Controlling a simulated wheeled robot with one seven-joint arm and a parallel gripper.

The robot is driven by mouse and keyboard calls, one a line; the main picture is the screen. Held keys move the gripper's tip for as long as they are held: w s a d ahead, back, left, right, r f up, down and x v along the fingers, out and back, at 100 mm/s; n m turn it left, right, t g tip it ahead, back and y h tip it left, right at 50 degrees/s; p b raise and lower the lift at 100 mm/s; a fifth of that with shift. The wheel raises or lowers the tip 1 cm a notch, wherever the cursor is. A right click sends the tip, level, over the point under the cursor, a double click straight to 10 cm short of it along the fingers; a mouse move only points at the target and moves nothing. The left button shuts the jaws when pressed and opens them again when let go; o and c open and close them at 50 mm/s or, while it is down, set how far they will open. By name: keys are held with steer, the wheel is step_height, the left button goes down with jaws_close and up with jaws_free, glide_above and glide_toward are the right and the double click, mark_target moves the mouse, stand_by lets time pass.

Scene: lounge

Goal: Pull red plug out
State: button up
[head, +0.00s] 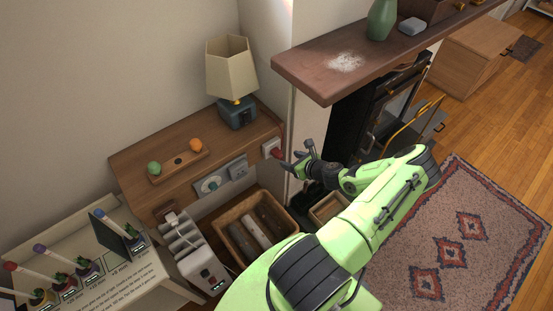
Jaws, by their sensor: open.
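The red plug (277,153) sits at a white wall socket (268,147) at the right end of the wooden shelf unit. It is small in the head view and partly hard to make out. My gripper (297,154) is open, just to the right of the plug, with its fingers pointing toward it. I see no grip on the plug. I cannot tell whether a finger touches it.
A lamp (232,75) stands on the wooden top (135,155), near a tray with two balls. The mantel shelf (310,75) juts out above my gripper. A wooden bin (232,222) and a white heater (185,245) stand below.

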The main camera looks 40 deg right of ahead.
mark_target(281, 156)
steer(key=shift+m, duration=0.3)
steer(key=b+x, duration=0.5)
steer(key=x, duration=0.4)
steer(key=shift+d+f, duration=0.15)
steer(key=shift+f, duration=0.1)
steer(key=c, duration=1)
steer(key=shift+o, duration=0.2)
steer(key=shift+s+a+p, duration=0.15)
steer(key=shift+s+p, duration=0.2)
steer(key=shift+s, duration=0.9)
steer(key=shift+s+a+p, duration=0.15)
steer(key=shift+s+p, duration=0.2)
steer(key=shift+s, duration=0.9)
